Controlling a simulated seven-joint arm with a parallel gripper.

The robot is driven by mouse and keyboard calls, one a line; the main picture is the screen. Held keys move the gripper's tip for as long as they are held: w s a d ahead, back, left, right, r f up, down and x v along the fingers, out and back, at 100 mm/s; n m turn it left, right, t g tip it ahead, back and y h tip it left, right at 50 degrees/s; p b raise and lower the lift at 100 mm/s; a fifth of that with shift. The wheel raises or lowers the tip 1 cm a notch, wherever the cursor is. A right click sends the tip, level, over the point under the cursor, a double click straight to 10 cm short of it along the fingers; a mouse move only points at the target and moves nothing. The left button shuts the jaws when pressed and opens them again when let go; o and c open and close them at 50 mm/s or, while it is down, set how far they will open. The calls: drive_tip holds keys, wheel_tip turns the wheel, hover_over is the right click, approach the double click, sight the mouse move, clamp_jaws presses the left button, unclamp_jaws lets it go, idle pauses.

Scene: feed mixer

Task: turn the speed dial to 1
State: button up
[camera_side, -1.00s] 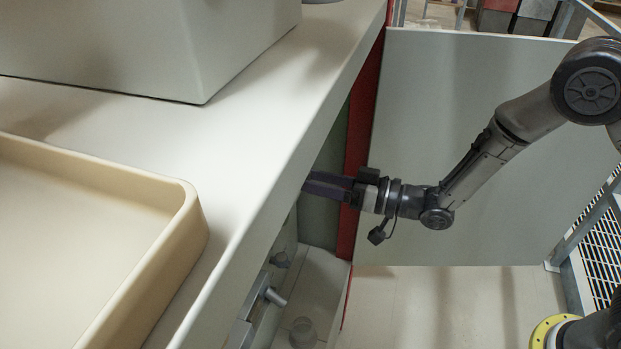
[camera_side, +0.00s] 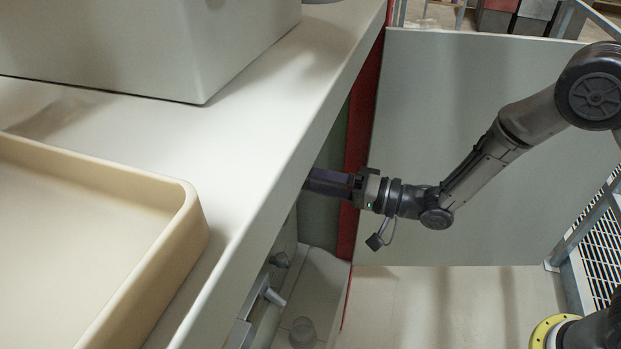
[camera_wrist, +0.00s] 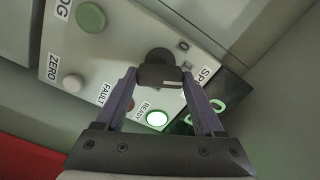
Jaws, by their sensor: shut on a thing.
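The black speed dial (camera_wrist: 158,70) is on the grey control panel in the wrist view, beside a partly hidden label starting "SP". My gripper (camera_wrist: 160,76) has its two purple fingers on either side of the dial, shut on it. A short white mark shows on the dial's lower right part. Small scale marks stand to the dial's upper right, too small to read surely. In the side view, my gripper (camera_side: 312,181) reaches under the counter edge, which hides its fingertips and the dial.
The panel carries a green button (camera_wrist: 90,17), a pale button (camera_wrist: 72,83) by "ZERO", and a lit green lamp (camera_wrist: 157,119) by "READY". A green display (camera_wrist: 205,108) is partly behind my right finger. The white counter (camera_side: 260,110) overhangs my gripper; a beige tray (camera_side: 195,225) sits on it.

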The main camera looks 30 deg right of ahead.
drive_tip(key=shift+m, duration=0.3)
drive_tip(key=o, duration=1.4)
drive_tip(key=shift+d, duration=0.1)
drive_tip(key=v, duration=1.3)
drive_tip(key=shift+s+d+r, duration=0.1)
drive_tip(key=shift+s+d, duration=0.1)
drive_tip(key=shift+s, duration=0.1)
